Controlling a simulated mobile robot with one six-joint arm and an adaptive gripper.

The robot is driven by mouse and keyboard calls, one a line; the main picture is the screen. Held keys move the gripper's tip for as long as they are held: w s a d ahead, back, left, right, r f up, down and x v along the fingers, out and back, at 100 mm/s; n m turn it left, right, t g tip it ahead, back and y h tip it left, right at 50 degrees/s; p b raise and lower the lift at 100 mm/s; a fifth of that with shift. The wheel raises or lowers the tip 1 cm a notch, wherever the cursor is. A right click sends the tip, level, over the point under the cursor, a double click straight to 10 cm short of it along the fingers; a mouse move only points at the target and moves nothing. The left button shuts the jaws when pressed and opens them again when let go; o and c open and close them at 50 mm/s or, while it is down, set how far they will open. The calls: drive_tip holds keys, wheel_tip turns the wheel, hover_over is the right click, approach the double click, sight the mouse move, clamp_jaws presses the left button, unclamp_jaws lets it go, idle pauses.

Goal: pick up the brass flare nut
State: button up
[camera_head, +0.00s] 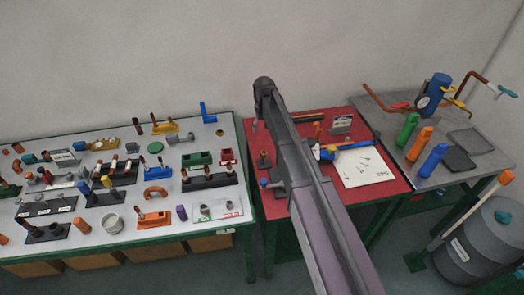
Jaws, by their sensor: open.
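I cannot make out the brass flare nut for certain; at this size the small fittings are hard to tell apart, and my arm hides part of the red table (384,186). A small brownish fitting (264,158) stands on a dark base at the left side of the red table. My own arm rises from the bottom of the picture across the red table, with its upper end near the table's back edge. My gripper cannot be made out in this view.
A white-topped table (130,190) at the left is crowded with racks, blocks and fittings. A grey bench (480,170) at the right holds a blue device (433,93), copper pipes and green, orange and blue bottles. A grey tank (480,245) stands at the front right.

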drive_tip(key=shift+w, duration=0.1)
idle(0.3)
drive_tip(key=b, duration=0.9)
hover_over(264, 154)
drive_tip(key=f, duration=0.5)
drive_tip(key=w+f, duration=0.1)
drive_tip(key=f, duration=0.2)
drive_tip(key=shift+a+f, duration=0.15)
drive_tip(key=shift+f, duration=0.15)
drive_tip(key=shift+s+f+b, duration=0.1)
drive_tip(key=shift+f+b, duration=2.3)
drive_tip(key=shift+f, duration=0.2)
drive_tip(key=c, duration=0.8)
